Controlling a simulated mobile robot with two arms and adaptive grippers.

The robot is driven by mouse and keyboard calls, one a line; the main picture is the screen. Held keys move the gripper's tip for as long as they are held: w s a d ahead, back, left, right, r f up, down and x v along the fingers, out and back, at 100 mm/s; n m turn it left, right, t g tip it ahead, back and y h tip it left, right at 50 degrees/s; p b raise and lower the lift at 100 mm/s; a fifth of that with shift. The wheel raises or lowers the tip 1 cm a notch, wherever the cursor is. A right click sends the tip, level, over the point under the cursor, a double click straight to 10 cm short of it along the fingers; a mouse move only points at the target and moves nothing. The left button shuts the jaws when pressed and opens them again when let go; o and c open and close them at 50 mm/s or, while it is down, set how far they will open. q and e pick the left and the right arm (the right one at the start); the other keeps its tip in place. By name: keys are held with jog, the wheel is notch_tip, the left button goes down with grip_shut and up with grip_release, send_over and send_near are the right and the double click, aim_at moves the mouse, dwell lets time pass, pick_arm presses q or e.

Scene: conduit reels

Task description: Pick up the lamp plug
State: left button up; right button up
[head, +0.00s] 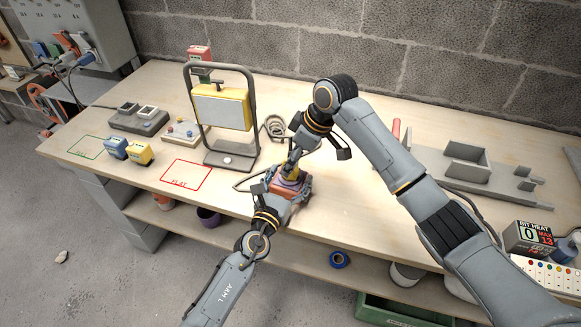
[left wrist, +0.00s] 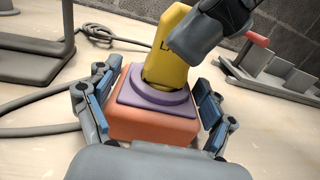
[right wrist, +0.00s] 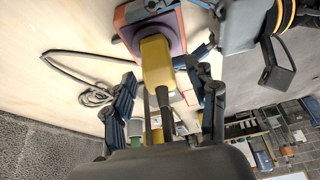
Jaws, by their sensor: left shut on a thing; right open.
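The yellow lamp plug (head: 292,172) stands in a purple collar on top of an orange-red block (left wrist: 150,125). Part of its lettering, "LA", shows on the plug in the left wrist view (left wrist: 168,45). My left gripper (head: 286,187) is shut on the orange-red block, a finger on each side, low over the bench. My right gripper (right wrist: 160,78) is open. Its fingers reach to either side of the yellow plug, with gaps visible in the right wrist view. A dark cable runs from the plug back between those fingers. My right gripper partly hides the plug's top in the left wrist view.
A yellow work lamp (head: 222,108) in a grey frame stands left on the bench (head: 340,215). A coiled cable (head: 275,127) lies behind. A blue pack (head: 115,148), a yellow pack (head: 140,153) and a red "FLAT" outline (head: 185,175) lie left. A grey fixture (head: 470,170) stands right.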

jog(key=shift+x, duration=1)
jog(key=shift+c, duration=0.2)
grip_shut()
jog(key=shift+r, duration=0.1)
notch_tip(320, 180, up, 11)
jog(key=shift+f, duration=0.1)
